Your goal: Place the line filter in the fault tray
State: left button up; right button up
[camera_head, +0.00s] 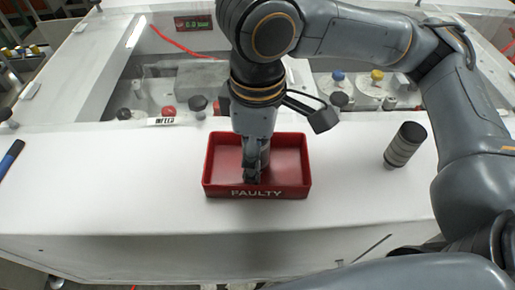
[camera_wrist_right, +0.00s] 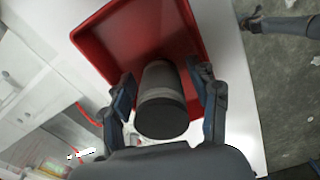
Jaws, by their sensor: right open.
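The red fault tray (camera_head: 290,193), marked FAULTY, sits on the white work surface; its red wall also shows in the right wrist view (camera_wrist_right: 92,48). My right gripper (camera_head: 251,178) points down into the tray. In the right wrist view the gripper (camera_wrist_right: 160,98) is open, with its fingers on either side of a grey cylindrical line filter (camera_wrist_right: 162,108) with a black end cap. Gaps show between fingers and filter. In the head view the filter is mostly hidden behind the gripper. My left gripper is not in view.
A similar grey, black-topped cylinder (camera_head: 404,146) stands on the surface right of the tray. A blue pen-like object (camera_head: 11,156) lies at the far left. The surface left of the tray is clear.

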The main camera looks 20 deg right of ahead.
notch_tip(320, 180, up, 12)
jog(key=shift+r+b, duration=0.2)
jog(key=shift+b, duration=0.1)
dwell(0.5)
